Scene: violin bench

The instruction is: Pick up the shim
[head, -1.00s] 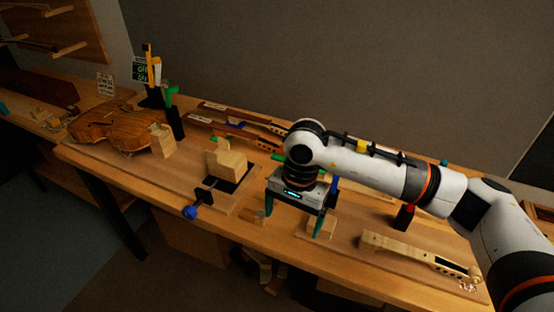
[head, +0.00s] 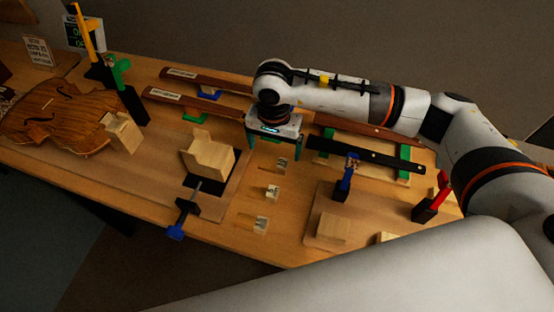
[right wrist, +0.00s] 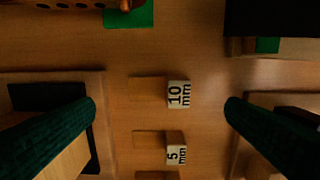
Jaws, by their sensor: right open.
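Three small pale wooden shims lie in a row on the bench. The far one, marked 10 mm (right wrist: 179,94), also shows in the head view (head: 281,165). The middle one, marked 5 mm (right wrist: 176,153), also shows in the head view (head: 271,191). The near one (head: 260,224) has a mark too small to read and is cut off at the bottom of the right wrist view. My right gripper (head: 274,146) is open and empty above the row's far end. In the right wrist view its fingers (right wrist: 161,106) stand wide on either side of the 10 mm shim, without touching it.
A clamped wood block (head: 208,154) is left of the shims. A board (head: 310,208) with a blue holder (head: 345,180) is at right. Violin necks (head: 200,102) lie behind, a violin body (head: 55,120) far left. My white arm link covers the bottom right.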

